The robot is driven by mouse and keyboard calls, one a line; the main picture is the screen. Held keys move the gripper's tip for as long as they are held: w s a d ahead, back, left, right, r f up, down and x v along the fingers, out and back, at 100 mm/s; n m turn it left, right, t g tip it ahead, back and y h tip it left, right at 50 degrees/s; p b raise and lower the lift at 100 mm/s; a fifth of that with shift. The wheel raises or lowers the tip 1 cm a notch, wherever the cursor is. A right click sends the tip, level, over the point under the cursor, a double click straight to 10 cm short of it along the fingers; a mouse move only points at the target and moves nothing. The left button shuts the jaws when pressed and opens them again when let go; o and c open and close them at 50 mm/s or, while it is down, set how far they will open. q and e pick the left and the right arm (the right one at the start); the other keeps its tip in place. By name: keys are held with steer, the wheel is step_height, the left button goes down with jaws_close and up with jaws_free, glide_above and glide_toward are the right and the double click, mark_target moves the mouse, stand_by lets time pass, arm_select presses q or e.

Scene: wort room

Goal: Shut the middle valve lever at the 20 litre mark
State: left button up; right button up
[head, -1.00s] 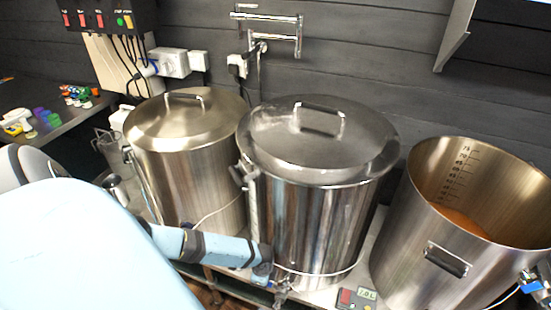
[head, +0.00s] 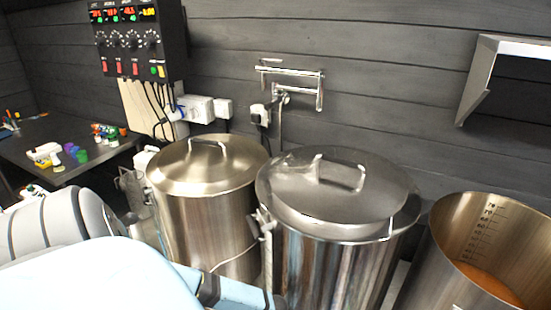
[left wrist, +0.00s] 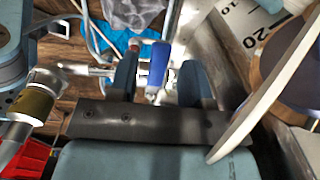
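In the left wrist view a blue valve lever (left wrist: 159,65) sits on a metal valve with a pipe (left wrist: 85,70) running left. My left gripper (left wrist: 157,78) is open, its two dark fingers on either side of the lever with gaps visible. A white scale (left wrist: 262,28) with a printed 20 shows at the upper right of this view. In the head view the middle kettle (head: 345,262) stands lidded; its lower part and valve are below the frame. My left arm comes in at the lower left, its gripper out of that view. My right gripper is not in view.
A lidded kettle (head: 205,215) stands left of the middle one. An open kettle (head: 440,262) with inside volume marks and orange-brown liquid stands right. A control box (head: 137,40) and wall tap (head: 290,75) are behind. A side table (head: 30,145) holds small items.

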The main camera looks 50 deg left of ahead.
arm_select(q)
step_height(320, 180, up, 14)
stand_by(0.6)
steer(key=shift+f, duration=0.1)
stand_by(0.4)
